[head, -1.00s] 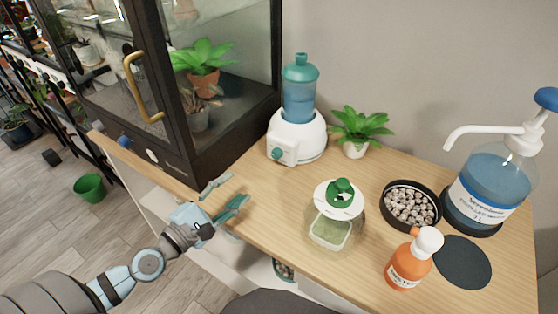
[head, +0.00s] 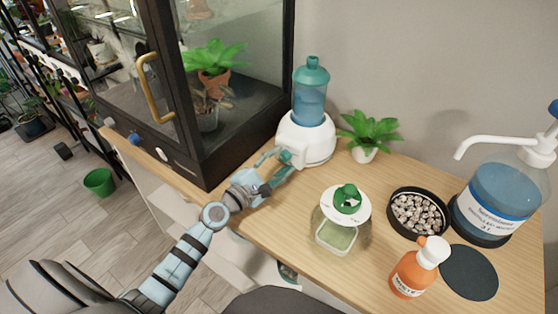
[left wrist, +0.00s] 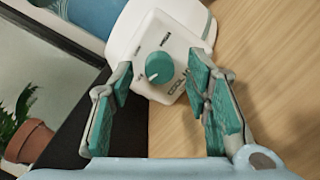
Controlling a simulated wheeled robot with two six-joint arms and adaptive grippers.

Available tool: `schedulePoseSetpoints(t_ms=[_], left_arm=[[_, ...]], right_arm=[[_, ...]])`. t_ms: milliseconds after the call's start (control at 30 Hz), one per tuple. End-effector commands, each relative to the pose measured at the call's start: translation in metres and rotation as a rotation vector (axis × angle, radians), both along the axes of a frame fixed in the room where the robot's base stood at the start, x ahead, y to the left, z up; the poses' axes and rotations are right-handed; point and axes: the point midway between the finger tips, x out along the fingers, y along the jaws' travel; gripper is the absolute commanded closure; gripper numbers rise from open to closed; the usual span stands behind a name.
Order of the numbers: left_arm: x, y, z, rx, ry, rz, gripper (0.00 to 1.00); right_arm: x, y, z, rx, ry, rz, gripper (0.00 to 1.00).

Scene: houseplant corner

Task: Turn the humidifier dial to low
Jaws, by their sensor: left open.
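The humidifier (head: 308,138) is a white rounded base with a blue-green tank on top, standing on the wooden table beside the glass cabinet. Its teal dial (left wrist: 159,67) sits on a white front panel in the left wrist view, with small printed marks around it too blurred to read. My left gripper (head: 277,170) is at the front of the humidifier and hides the dial in the head view. In the left wrist view its teal fingers (left wrist: 160,92) are open, one on each side of the panel, with the dial between and beyond them. My right gripper is not in view.
The glass cabinet (head: 215,150) stands close on the left. A small potted plant (head: 367,138) is right of the humidifier. A green-topped jar (head: 342,220), a pebble bowl (head: 418,238), an orange bottle (head: 410,275) and a large pump bottle (head: 495,195) occupy the table's right side.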

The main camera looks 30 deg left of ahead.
Motion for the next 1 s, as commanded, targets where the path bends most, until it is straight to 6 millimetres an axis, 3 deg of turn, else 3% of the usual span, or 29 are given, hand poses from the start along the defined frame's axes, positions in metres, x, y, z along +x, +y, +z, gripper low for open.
schedulePoseSetpoints(t_ms=[300,600,1000], left_arm=[[0.0042,-0.001,0.0002,0.0,0.0,0.0,0.56],[0.0039,-0.0008,0.0002,0.0,0.0,0.0,1.0],[0.0038,-0.0009,0.0003,0.063,-0.009,0.0,1.0]], right_arm=[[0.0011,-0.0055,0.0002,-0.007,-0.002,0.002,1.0],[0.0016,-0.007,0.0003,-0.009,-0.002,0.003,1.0],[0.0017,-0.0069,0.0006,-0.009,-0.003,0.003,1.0]])
